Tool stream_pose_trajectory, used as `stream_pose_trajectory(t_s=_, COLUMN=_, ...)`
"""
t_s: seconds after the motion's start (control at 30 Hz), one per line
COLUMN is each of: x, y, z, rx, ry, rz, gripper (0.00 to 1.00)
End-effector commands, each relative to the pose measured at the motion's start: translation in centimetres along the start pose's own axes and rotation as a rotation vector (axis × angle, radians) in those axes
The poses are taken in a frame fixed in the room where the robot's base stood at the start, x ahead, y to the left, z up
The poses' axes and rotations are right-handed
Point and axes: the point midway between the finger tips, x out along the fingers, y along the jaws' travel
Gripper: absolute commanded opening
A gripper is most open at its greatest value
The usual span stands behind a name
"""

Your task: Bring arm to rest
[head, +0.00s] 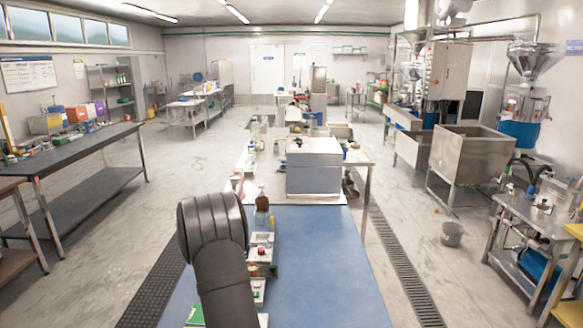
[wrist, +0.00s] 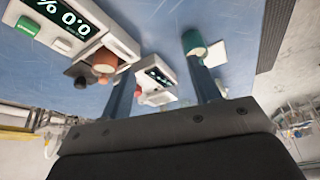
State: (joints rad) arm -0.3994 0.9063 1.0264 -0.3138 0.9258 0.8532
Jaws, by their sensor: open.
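My gripper (wrist: 162,68) shows in the wrist view with its two dark fingers apart and nothing held between them. Its fingers point toward the blue tabletop (wrist: 150,25). A white device (wrist: 158,80) with a small dark display shows between and beyond the fingers; I cannot tell its distance from them. My dark arm stands at the near left of the blue table (head: 325,265) in the head view. The gripper itself cannot be made out there.
A larger white display device (wrist: 110,35), a brown-orange cylinder (wrist: 103,60) and a green-ended cylinder (wrist: 194,42) are near the fingers in the wrist view. A brown bottle (head: 262,202) and a big metal box (head: 314,167) stand farther along the table. The table's right side is clear.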

Motion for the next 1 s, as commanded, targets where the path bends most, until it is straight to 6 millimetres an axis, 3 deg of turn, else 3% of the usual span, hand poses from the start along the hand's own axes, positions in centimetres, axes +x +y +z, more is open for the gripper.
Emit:
stream_pose_trajectory(t_s=0.13, x=1.4, y=-2.6, z=1.0, rx=-0.002, ry=-0.001, rz=-0.001, gripper=0.57)
stream_pose_trajectory(t_s=0.27, x=2.9, y=-3.9, z=1.8, rx=-0.002, ry=-0.001, rz=0.0, gripper=0.57)
stream_pose_trajectory(t_s=0.5, x=5.1, y=-3.7, z=2.6, rx=-0.001, ry=0.0, rz=-0.001, gripper=0.57)
stream_pose_trajectory(t_s=1.0, x=5.4, y=-3.7, z=2.8, rx=0.0, ry=0.0, rz=-0.002, gripper=0.57)
